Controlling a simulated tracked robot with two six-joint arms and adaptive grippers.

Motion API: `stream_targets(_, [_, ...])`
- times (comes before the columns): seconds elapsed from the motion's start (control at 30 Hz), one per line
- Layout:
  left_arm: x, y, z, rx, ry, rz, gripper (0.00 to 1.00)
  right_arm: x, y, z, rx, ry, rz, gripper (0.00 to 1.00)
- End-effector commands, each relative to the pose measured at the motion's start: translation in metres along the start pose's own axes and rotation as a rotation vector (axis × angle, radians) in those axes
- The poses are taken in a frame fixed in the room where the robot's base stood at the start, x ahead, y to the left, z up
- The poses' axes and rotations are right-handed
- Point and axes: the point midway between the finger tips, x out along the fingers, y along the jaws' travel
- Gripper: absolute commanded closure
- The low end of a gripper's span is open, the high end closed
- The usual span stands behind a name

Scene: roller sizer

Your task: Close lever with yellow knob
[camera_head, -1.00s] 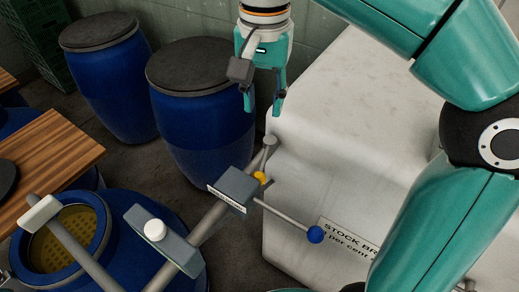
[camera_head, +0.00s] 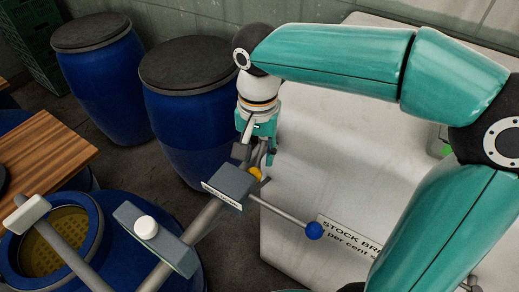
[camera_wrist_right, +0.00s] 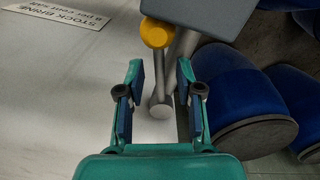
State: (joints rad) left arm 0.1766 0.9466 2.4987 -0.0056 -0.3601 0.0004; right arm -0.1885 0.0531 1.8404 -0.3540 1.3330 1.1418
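The yellow knob (camera_head: 255,173) shows at the far side of the grey block (camera_head: 231,184) on the pipe, partly hidden behind my right gripper. In the right wrist view the yellow knob (camera_wrist_right: 156,33) is a round disc near the top, just beyond the fingertips. My right gripper (camera_head: 258,158) points down above the knob. In the right wrist view my right gripper (camera_wrist_right: 160,72) is open with nothing held; the grey pipe's round end (camera_wrist_right: 161,108) shows between its fingers. How the knob's lever is turned is hard to see. My left gripper is not in view.
A rod with a blue knob (camera_head: 314,230) sticks out right from the block. A white tank (camera_head: 330,130) stands close at right. Blue drums (camera_head: 190,110) stand behind. A second pipe fitting with a white knob (camera_head: 146,227) is at lower left.

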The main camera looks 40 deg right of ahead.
Motion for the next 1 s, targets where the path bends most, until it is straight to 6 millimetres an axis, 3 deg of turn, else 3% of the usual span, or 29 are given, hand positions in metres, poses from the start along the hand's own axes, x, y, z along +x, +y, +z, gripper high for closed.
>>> stream_targets(0.2, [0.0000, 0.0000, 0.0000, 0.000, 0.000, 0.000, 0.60, 0.0001, -0.0002, -0.0001, 0.000, 0.000, 0.000, 0.64])
stream_targets(0.43, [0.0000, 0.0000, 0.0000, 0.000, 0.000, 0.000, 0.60, -0.0001, -0.0006, 0.0000, -0.001, 0.000, 0.000, 1.00])
stream_targets(1.0, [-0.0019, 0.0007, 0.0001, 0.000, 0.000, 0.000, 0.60, -0.0013, -0.0047, 0.0007, -0.036, 0.003, -0.003, 1.00])
